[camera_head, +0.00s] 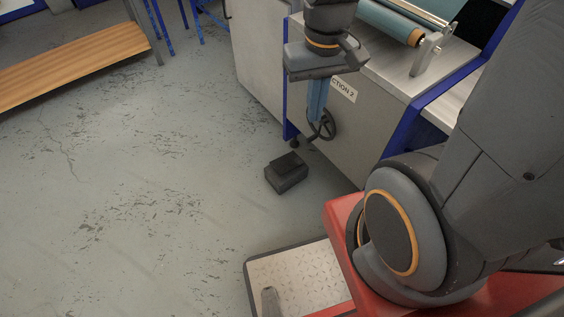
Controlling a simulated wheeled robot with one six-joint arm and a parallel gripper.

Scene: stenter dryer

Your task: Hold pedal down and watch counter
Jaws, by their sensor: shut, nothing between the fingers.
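The pedal looks to be the small dark block (287,173) with a raised top, on the floor in front of the machine. My gripper (317,118) points down, up and to the right of the pedal in the picture. Its blue fingers are together with nothing between them. The fingers overlap the dark handwheel behind them in the picture, and I cannot tell the distance between them. The gripper is apart from the pedal. I see no counter display in this view.
The machine's grey panel (349,135) with a dark handwheel (327,127) stands behind the pedal. A teal roll (391,20) lies on top. A wooden bench (75,62) is at upper left. The floor (130,190) left of the pedal is clear.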

